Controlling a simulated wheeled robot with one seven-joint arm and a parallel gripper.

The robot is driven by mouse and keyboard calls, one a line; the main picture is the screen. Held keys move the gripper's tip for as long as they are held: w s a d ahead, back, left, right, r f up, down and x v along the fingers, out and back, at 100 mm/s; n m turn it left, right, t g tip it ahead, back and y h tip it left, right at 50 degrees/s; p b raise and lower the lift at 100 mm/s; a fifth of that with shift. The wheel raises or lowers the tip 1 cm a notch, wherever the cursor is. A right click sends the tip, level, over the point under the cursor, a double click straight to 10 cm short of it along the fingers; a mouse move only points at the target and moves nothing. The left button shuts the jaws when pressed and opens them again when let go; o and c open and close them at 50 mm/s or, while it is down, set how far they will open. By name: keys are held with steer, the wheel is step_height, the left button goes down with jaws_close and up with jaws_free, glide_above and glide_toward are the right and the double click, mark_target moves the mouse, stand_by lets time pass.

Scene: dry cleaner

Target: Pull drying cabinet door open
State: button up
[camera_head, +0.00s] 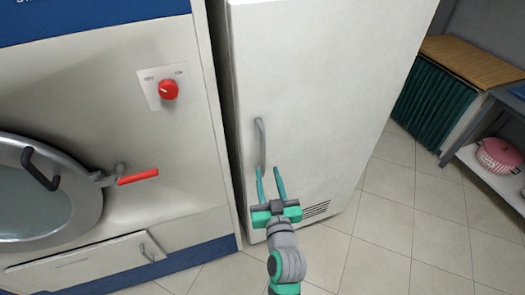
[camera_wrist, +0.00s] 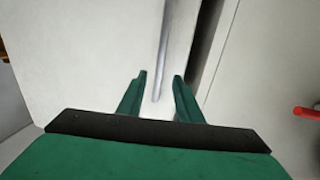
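The drying cabinet is a tall white unit whose door (camera_head: 320,90) looks shut in the head view. A grey vertical bar handle (camera_head: 261,145) sits near the door's left edge. My gripper (camera_head: 269,172) is open and empty, its green fingers at the lower end of the handle. In the wrist view the door (camera_wrist: 80,60) fills the left and middle. The handle (camera_wrist: 162,50) runs down between the two fingers of my gripper (camera_wrist: 160,76), and its lower end lies between the fingertips in the picture. Neither finger visibly presses on it.
A large washing machine (camera_head: 110,90) with a round door, a red knob (camera_head: 168,89) and a red-handled latch (camera_head: 138,176) stands left, across a narrow dark gap. A shelf with a pink basket (camera_head: 498,155) is at right. Tiled floor (camera_head: 390,230) is clear between.

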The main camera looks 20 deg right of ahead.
mark_target(263, 153)
steer(key=w, duration=0.3)
steer(key=w+d, duration=0.1)
steer(key=w, duration=0.6)
steer(key=shift+w+d, duration=0.3)
steer(key=shift+d, duration=0.05)
steer(key=shift+c, duration=0.3)
jaws_close()
